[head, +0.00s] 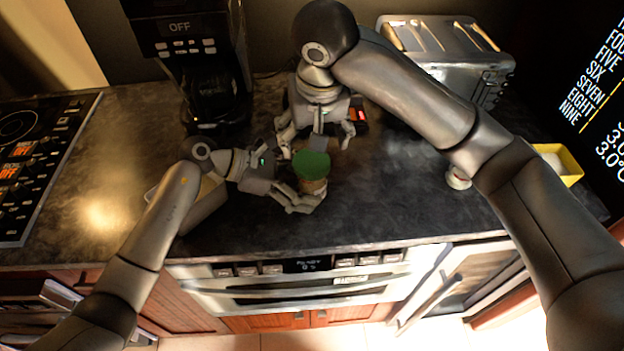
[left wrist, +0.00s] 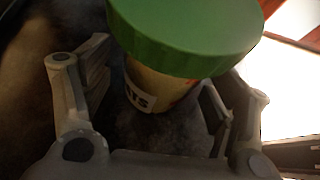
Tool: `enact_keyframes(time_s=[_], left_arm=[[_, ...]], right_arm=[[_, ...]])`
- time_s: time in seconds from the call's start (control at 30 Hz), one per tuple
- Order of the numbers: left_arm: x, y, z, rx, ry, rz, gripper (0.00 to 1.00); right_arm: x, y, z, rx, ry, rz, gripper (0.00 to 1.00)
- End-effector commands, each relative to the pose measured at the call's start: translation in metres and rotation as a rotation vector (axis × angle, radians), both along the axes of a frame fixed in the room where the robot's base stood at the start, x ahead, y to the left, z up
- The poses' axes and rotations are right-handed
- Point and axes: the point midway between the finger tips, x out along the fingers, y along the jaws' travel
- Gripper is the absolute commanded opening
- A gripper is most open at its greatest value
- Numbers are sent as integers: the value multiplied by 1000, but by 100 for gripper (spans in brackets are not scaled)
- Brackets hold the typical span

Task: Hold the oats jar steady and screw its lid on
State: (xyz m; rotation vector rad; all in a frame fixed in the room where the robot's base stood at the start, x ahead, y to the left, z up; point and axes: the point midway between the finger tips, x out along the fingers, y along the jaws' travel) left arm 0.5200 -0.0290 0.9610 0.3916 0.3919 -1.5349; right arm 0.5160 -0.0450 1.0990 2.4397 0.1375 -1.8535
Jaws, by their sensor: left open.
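The oats jar (head: 313,188) stands upright on the dark counter with its green lid (head: 311,165) on top. I cannot tell how tightly the lid sits. The jar (left wrist: 150,92) and lid (left wrist: 190,32) also show in the left wrist view, the label partly hidden. My left gripper (head: 303,196) is open, with its fingers on either side of the jar; the left wrist view shows gaps beside the jar. My right gripper (head: 317,146) points down just behind the lid, its fingers spread apart and apparently empty.
A coffee maker (head: 205,70) and a toaster (head: 455,55) stand at the back. A stove (head: 40,150) is at the left. A light-coloured container (head: 205,207) sits behind my left arm. A yellow box (head: 562,163) is at the right.

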Motion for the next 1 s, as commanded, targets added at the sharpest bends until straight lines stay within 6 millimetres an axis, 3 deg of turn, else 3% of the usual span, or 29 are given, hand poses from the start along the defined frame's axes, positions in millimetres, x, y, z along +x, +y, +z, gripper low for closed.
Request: enact_keyframes(time_s=[0.3,0.7,1.0], left_arm=[[1,8,4,2,-1,2,80],[1,77,41,4,-1,3,80],[0,105,57,1,0,0,80]], right_arm=[[0,0,0,0,0,0,78],[0,0,0,0,0,0,78],[0,0,0,0,0,0,78]])
